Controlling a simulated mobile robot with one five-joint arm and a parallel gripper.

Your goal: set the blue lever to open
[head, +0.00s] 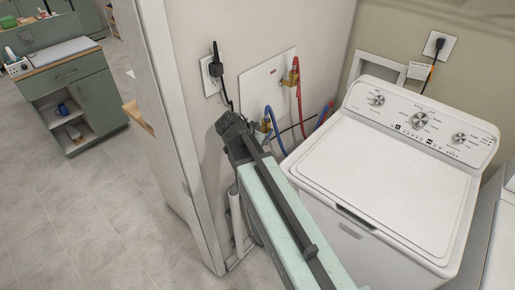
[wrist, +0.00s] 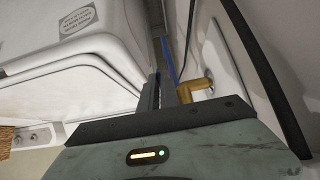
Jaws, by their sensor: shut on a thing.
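The cold-water valve's brass body (head: 267,124) is on the wall panel, with a blue hose (head: 275,133) running down from it. My gripper (head: 248,125) is at its left, its tip close against the valve. In the wrist view my gripper (wrist: 168,92) has its two dark fingers close together beside the brass fitting (wrist: 201,84). A narrow strip of blue (wrist: 169,66) shows by the fingertips; I take the fingers to be shut on the blue lever. The lever itself is mostly hidden by the fingers, so its angle cannot be told.
A second brass valve (head: 291,76) with a red hose (head: 299,106) is up to the right. The white washer (head: 385,185) stands close on the right. A black plug (head: 215,68) and cord are on the wall at the left. A door frame (head: 180,130) is farther left.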

